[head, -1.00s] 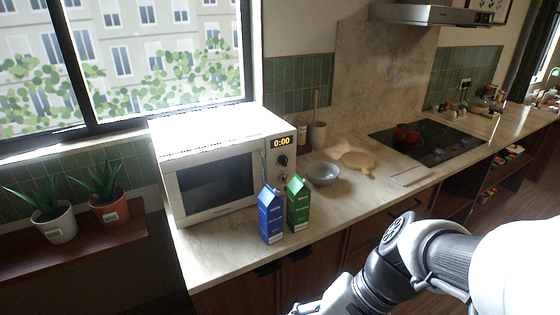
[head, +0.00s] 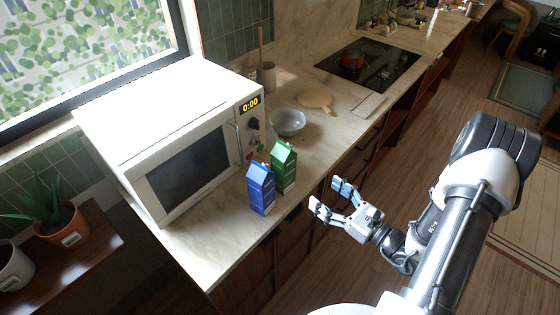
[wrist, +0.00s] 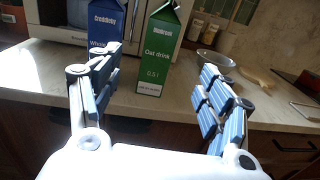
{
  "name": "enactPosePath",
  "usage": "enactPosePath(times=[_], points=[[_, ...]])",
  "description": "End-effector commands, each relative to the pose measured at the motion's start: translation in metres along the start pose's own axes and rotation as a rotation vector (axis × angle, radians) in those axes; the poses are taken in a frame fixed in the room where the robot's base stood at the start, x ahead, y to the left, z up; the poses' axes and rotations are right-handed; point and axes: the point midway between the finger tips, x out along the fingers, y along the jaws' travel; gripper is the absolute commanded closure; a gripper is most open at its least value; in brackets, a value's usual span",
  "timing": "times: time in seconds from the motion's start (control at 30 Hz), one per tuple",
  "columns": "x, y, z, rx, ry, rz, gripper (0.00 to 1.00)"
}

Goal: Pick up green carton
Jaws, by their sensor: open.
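The green carton (head: 284,166) stands upright on the counter in front of the microwave. In the wrist view the green carton (wrist: 158,52) shows "Oat drink" on its face and sits between my fingers in the picture, beyond their tips. A blue carton (head: 260,188) stands upright close beside it on the left; it also shows in the wrist view (wrist: 106,25), partly behind my left finger. My gripper (head: 332,196) is open and empty, off the counter's front edge, to the right of the cartons and apart from them.
A white microwave (head: 185,168) stands behind the cartons. A grey bowl (head: 289,122) and a round wooden board (head: 316,99) lie farther along the counter (head: 207,252). Potted plants stand at the left.

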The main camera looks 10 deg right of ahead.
Motion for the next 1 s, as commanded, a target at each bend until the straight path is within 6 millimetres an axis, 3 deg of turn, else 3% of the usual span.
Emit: enactPosePath(times=[0.17,0.5,0.83,1.0], points=[[0.026,0.001,-0.002,0.0,-0.002,0.002,0.28],[0.099,0.001,-0.002,0.0,-0.002,0.003,0.28],[0.127,0.0,-0.003,0.0,-0.001,0.0,0.28],[0.153,0.001,-0.008,-0.001,-0.002,0.002,0.28]])
